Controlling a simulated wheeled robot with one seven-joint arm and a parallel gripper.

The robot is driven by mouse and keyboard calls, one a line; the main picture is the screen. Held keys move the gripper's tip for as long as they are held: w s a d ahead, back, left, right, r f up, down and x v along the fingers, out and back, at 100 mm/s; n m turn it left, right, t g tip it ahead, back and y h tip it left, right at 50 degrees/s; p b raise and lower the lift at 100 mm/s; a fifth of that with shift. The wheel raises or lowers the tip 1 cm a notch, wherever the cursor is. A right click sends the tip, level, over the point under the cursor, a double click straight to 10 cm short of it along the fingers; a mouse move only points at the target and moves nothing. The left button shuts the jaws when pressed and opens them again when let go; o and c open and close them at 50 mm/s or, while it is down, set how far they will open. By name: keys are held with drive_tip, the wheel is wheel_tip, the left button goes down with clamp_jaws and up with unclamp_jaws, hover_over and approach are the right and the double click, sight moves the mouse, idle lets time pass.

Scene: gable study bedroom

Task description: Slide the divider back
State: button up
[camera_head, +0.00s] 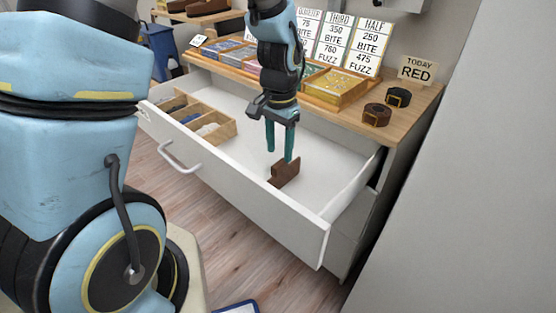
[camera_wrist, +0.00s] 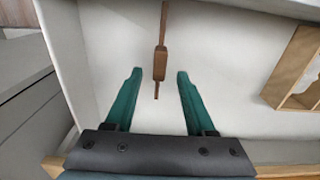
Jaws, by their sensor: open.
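The divider (camera_head: 285,172) is a small dark brown wooden piece with a stepped top. It stands on the white floor of the open drawer (camera_head: 262,191), near the drawer's front panel. In the wrist view the divider (camera_wrist: 161,60) shows as a narrow brown bar with a thicker middle. My gripper (camera_head: 281,156) is in the drawer just above and behind the divider, with its two teal fingers apart. In the wrist view my gripper (camera_wrist: 158,75) has the divider's near end between the lines of its fingertips, with gaps on both sides. No contact shows.
A wooden compartment organiser (camera_head: 215,129) fills the drawer's left part. The cabinet top (camera_head: 416,108) above holds trays, sign cards and two rolled belts (camera_head: 377,114). The drawer floor right of the divider is bare.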

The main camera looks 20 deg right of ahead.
sight(280, 163)
drive_tip(key=shift+f, duration=2.25)
clamp_jaws()
